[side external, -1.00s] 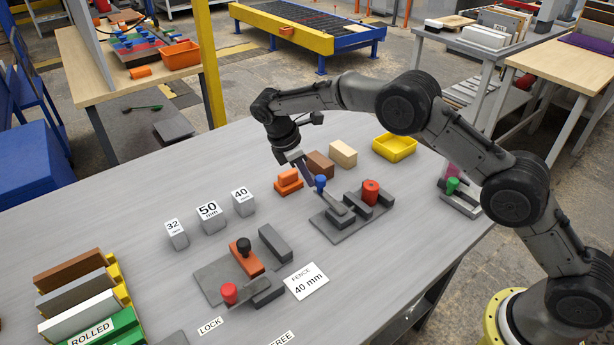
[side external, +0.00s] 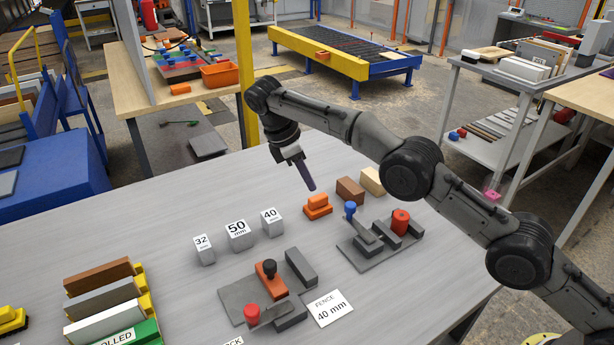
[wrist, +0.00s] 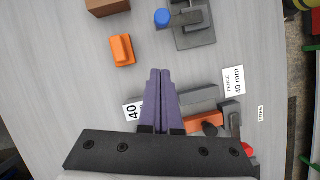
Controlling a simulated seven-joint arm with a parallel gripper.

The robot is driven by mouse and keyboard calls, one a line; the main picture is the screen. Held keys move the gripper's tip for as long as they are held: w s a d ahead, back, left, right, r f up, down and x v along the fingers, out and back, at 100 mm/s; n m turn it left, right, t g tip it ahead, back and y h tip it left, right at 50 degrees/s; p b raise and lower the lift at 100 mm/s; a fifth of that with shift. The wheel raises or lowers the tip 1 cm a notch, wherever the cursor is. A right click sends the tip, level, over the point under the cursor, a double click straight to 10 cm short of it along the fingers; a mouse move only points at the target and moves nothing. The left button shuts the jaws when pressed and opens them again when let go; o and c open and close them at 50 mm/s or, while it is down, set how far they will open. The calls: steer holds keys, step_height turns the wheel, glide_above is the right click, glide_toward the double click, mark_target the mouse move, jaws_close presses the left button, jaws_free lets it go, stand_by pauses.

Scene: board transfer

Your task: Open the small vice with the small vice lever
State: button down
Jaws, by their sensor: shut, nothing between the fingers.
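A grey fixture with a blue knob (side external: 350,208) and a red cylinder (side external: 400,221) stands on the table at centre right; I take it for the small vice (side external: 357,257), though no label shows. The blue knob sits on a grey bar, which I take for its lever (side external: 359,228). In the wrist view the blue knob (wrist: 162,17) is at the top, beyond my fingertips. My gripper (side external: 312,189) is shut and empty, pointing down above the table, left of the blue knob and apart from it. Its purple fingers lie together in the wrist view (wrist: 160,72).
An orange block (side external: 317,206) lies near my fingertips, with a brown block (side external: 350,190) behind. A second fixture with a red knob (side external: 251,313) and black knob stands in front, beside the fence card (side external: 328,308). Size blocks (side external: 239,236) stand left. Bare table lies behind them.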

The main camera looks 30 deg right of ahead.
steer(key=shift+a+r, duration=0.2)
steer(key=shift+r, duration=0.2)
